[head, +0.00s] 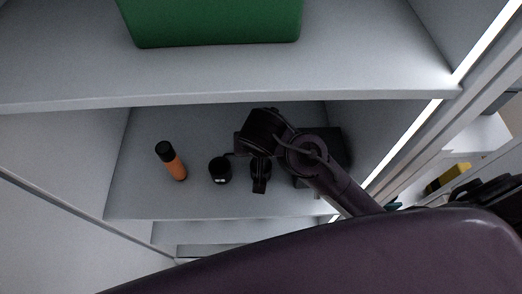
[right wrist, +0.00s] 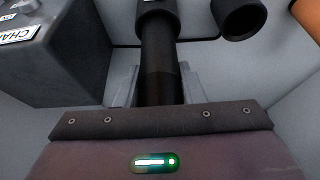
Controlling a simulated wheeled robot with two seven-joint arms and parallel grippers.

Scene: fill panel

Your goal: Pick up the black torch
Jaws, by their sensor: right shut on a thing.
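The black torch (right wrist: 158,60) stands between the two grey fingers of my right gripper (right wrist: 157,88) in the right wrist view. The gripper is shut on its dark shaft, and the wider black head shows at the top edge. In the head view my right arm reaches from the right onto the lower shelf. My wrist covers much of the spot there, and I cannot clearly tell the torch from the dark gripper. My left gripper is in neither view.
A black cylinder (head: 220,171) and an orange torch-like item with a black top (head: 171,161) stand left of my gripper. A dark labelled box (right wrist: 75,50) is close on the other side. An upper shelf (head: 230,85) with a green bin (head: 215,22) overhangs.

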